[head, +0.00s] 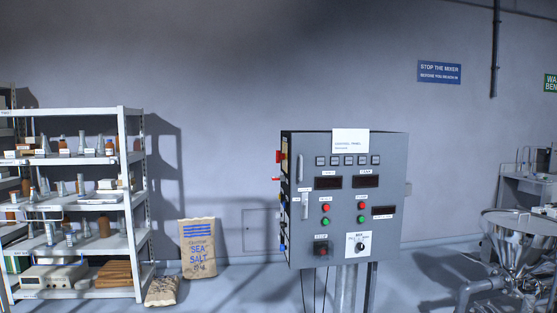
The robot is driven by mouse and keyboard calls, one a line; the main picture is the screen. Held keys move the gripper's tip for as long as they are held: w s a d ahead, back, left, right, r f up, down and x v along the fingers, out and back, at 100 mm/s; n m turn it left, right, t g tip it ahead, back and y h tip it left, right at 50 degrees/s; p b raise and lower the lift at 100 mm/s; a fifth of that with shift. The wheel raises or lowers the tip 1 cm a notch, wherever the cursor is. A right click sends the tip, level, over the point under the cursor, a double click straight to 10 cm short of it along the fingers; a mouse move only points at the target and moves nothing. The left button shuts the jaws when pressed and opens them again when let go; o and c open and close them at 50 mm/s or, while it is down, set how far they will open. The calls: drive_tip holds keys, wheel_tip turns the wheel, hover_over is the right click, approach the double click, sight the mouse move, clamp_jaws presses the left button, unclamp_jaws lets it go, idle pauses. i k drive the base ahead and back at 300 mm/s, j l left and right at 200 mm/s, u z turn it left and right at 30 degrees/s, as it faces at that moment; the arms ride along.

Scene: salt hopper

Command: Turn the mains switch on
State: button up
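A grey control panel (342,200) stands on a post right of the middle in the head view. Its left side carries a red switch handle on a yellow plate (283,163), seen nearly edge-on. This may be the mains switch, but its label is not readable and I cannot tell its position. The front has red and green buttons (326,214), dark displays (328,182), a red button in a dark box (321,248) and a rotary knob on a white plate (360,245). The displays show no lit digits. My gripper is not in view.
White shelving (131,205) with bottles and glassware stands at the left. A sea salt sack (198,248) leans on the wall, with a smaller sack (162,291) beside it. A steel hopper (510,243) stands at the right. Floor between sacks and panel looks clear.

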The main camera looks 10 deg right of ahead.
sight(280, 155)
drive_tip(key=i+j, duration=0.25)
drive_tip(key=i, duration=0.15)
drive_tip(key=i+j, duration=0.2)
drive_tip(key=i, duration=0.2)
